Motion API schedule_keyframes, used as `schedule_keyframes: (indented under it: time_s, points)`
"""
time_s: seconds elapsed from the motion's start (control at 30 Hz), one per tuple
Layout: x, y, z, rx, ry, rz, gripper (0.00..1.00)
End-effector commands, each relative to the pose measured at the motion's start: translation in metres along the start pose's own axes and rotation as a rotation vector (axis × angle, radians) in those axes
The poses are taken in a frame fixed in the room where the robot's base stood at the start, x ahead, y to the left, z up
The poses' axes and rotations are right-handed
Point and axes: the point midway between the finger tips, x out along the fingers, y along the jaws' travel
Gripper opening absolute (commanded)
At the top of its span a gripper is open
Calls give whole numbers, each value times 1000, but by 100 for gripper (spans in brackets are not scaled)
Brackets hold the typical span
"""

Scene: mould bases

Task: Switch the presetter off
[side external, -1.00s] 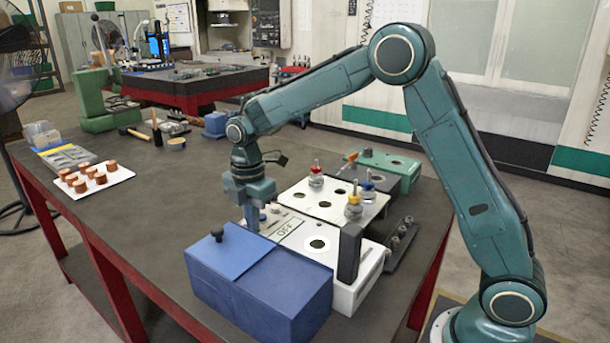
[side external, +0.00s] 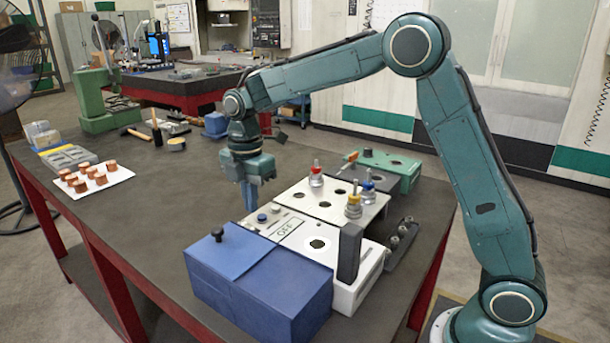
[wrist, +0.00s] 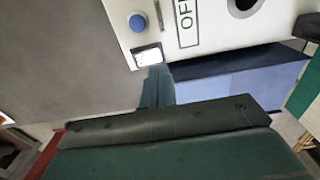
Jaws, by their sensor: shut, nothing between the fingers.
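The presetter (side external: 345,290) is a white box with a dark upright block, a round hole and a label reading OFF (side external: 285,228). A round blue button (side external: 262,217) sits at the left end of its panel; it also shows in the wrist view (wrist: 137,22), near a small bright window (wrist: 148,57). My gripper (side external: 250,207) is shut and empty, fingers pointing down, just behind the button end of the panel. In the wrist view its fingertips (wrist: 158,70) appear beside the small window.
A blue lidded box (side external: 260,285) with a black knob stands in front of the presetter. A plate (side external: 335,205) with several coloured tool holders stands behind it, with a green box (side external: 385,165) beyond. A white tray (side external: 120,174) of copper pieces lies left. The table middle is clear.

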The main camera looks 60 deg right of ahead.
Motion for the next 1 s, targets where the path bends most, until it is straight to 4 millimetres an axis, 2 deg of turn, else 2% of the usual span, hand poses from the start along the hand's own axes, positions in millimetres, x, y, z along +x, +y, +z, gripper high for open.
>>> schedule_keyframes:
  time_s: [0.33, 0.77, 1.0]
  points:
    - [-18, 0, 0, 0, 0, 1, 0]
    - [-20, -1, 0, 4, 0, 2, 0]
    - [-35, -14, 3, 78, 3, 28, 0]
